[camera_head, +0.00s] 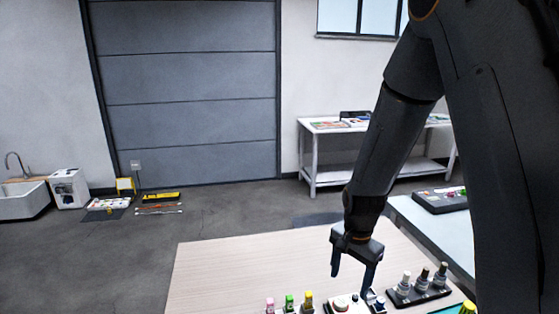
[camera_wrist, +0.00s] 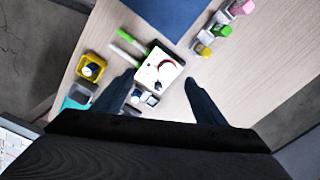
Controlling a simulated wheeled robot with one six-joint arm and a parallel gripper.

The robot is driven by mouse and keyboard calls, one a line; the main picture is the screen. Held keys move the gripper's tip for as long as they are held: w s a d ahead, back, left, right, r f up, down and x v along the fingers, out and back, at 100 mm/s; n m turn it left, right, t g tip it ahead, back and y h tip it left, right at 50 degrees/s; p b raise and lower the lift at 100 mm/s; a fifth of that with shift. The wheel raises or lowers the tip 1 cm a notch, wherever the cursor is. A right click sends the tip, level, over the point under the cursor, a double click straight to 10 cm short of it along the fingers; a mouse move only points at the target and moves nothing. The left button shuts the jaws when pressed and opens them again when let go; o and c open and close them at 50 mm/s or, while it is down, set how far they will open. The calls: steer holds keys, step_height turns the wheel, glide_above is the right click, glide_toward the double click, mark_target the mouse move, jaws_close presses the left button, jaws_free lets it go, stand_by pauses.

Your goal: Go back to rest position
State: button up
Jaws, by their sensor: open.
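My gripper (camera_head: 352,279) hangs from my arm at the right of the head view, pointing down over the wooden table (camera_head: 215,265). Its two dark fingers are apart, with nothing held between them. In the wrist view the open fingers of my gripper (camera_wrist: 158,95) frame a white device (camera_wrist: 148,78) with a red-and-white round part. The same white device (camera_head: 340,304) shows at the bottom edge of the head view, just below the fingers. Small grey-and-white pieces (camera_wrist: 150,99) lie beside the device, near the left finger.
Pink, green and yellow-capped items (camera_head: 289,302) stand left of the device. A black rack (camera_head: 420,294) with several capped bottles is at its right. The wrist view shows a blue mat (camera_wrist: 170,14) and a yellow container (camera_wrist: 91,67). The table's left part is clear.

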steer(key=s+r+n+t+b, duration=0.1)
steer(key=s+r+n+b, duration=0.3)
steer(key=s+n, duration=0.6)
steer(key=shift+s+r, duration=0.55)
steer(key=shift+s, duration=0.65)
steer(key=c, duration=0.4)
steer(key=shift+w, duration=0.15)
